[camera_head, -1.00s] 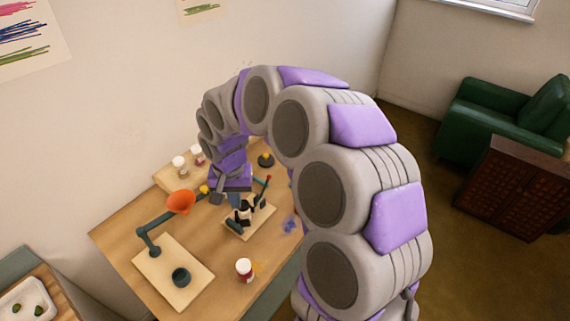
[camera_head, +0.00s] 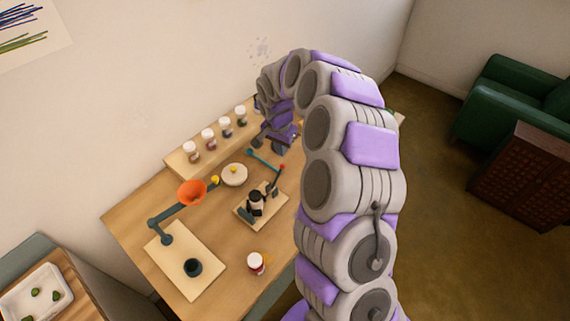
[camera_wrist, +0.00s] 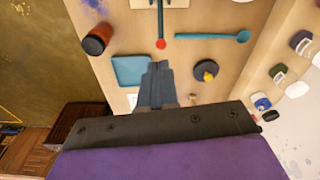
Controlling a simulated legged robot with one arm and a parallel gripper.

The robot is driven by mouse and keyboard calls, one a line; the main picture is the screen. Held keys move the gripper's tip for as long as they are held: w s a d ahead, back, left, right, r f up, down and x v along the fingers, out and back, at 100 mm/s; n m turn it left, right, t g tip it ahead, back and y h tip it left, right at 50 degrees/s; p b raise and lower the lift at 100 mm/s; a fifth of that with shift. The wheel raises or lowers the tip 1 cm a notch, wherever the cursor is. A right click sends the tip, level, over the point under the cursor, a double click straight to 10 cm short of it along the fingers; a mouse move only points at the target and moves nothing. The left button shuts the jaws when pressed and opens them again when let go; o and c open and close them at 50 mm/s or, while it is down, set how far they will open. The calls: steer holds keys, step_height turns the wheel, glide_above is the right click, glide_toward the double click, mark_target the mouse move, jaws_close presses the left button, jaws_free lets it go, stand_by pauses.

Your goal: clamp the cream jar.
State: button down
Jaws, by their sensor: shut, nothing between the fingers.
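The dark clamp (camera_head: 248,215) stands on a pale board (camera_head: 240,207) in the middle of the table. A small black-and-pale jar (camera_head: 256,203) appears between its jaws; I cannot tell whether they press on it. The clamp's lever ends in a red knob (camera_head: 282,167), which also shows in the wrist view (camera_wrist: 161,44). My gripper (camera_wrist: 155,70) is shut and empty. It points down above the table, behind and right of the clamp, near a teal tray (camera_wrist: 132,70). In the head view my arm hides part of this area.
Several white-lidded jars (camera_head: 208,139) stand on a back shelf. An orange funnel (camera_head: 191,192) is on a stand at left above a dark cup (camera_head: 193,267). A teal spoon (camera_wrist: 212,36) and dark yellow-knobbed disc (camera_wrist: 206,72) are near my gripper.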

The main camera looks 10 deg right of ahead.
mark_target(281, 167)
steer(key=shift+a+f, duration=0.25)
steer(key=shift+f, duration=0.45)
steer(key=shift+w+d+f+b, duration=0.1)
steer(key=shift+f+b, duration=0.05)
steer(key=shift+f, duration=0.8)
steer(key=shift+w+d+f+b, duration=0.1)
steer(key=shift+d+f+b, duration=0.1)
steer(key=shift+f, duration=0.75)
steer(key=shift+d+f+b, duration=0.1)
steer(key=shift+f+b, duration=0.05)
steer(key=shift+f, duration=0.8)
steer(key=shift+a+f, duration=0.1)
steer(key=shift+a, duration=0.05)
steer(key=shift+f+b, duration=0.65)
steer(key=shift+f, duration=1.35)
steer(key=shift+r, duration=0.15)
steer(key=shift+s+a+r+b, duration=0.2)
steer(key=shift+s+a+r, duration=0.05)
steer(key=shift+s+a, duration=0.3)
steer(key=shift+s+a+r+b, duration=0.2)
steer(key=shift+s+a+r, duration=0.05)
steer(key=shift+s+a, duration=0.25)
